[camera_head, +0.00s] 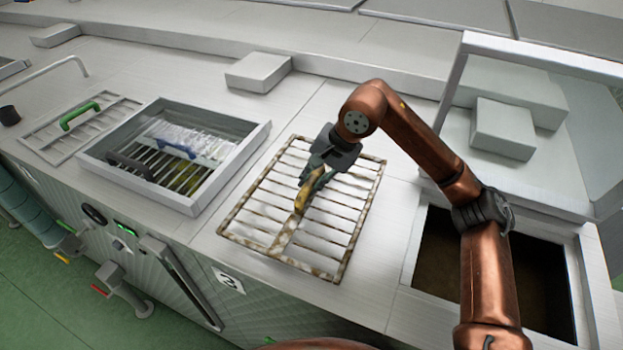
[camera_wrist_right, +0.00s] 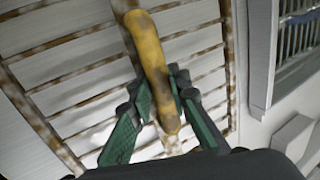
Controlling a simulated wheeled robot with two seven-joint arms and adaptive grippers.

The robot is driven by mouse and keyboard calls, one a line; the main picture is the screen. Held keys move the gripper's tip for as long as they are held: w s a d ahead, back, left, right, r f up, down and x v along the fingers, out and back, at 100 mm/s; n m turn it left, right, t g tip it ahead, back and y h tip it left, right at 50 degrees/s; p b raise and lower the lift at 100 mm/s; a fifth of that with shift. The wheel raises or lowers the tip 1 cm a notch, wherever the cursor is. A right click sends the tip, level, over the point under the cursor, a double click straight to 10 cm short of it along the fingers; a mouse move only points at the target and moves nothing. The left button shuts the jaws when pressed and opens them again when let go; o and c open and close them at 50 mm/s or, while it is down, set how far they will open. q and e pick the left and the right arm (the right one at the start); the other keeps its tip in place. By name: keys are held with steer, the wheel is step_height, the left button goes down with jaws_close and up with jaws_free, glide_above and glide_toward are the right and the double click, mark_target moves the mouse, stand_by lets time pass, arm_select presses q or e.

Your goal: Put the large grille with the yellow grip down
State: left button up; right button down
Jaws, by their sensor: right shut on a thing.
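The large grille (camera_head: 334,239) is a rusty, dirt-stained metal grid with a yellow grip (camera_head: 301,199) along its middle bar. It is at or just above the pale worktop, right of the framed basin; I cannot tell whether it touches. My right gripper (camera_head: 309,181) is shut on the yellow grip from above. In the right wrist view the yellow grip (camera_wrist_right: 152,62) runs between the green-padded fingers (camera_wrist_right: 168,112), with the grille bars (camera_wrist_right: 70,69) behind it. My left gripper is not in view.
A framed basin (camera_head: 188,205) with grilles inside stands left of the large grille. A smaller grille with a green grip (camera_head: 79,116) lies farther left. A dark opening (camera_head: 497,270) with a raised lid (camera_head: 590,75) is at right. A pale block (camera_head: 258,71) sits behind.

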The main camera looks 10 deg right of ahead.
mark_target(311, 190)
steer(key=f, duration=0.1)
steer(key=f+p, duration=0.1)
steer(key=shift+w+f+p, duration=0.25)
steer(key=shift+f+p, duration=0.05)
steer(key=shift+f, duration=0.4)
steer(key=shift+f, duration=0.15)
steer(key=c, duration=1.8)
jaws_free()
steer(key=shift+f, duration=0.1)
steer(key=shift+d+r, duration=0.1)
steer(key=shift+r, duration=0.15)
steer(key=b+v, duration=0.2)
steer(key=v, duration=0.9)
steer(key=shift+s+d+r, duration=0.15)
steer(key=shift+s+r, duration=0.05)
steer(key=shift+r, duration=0.1)
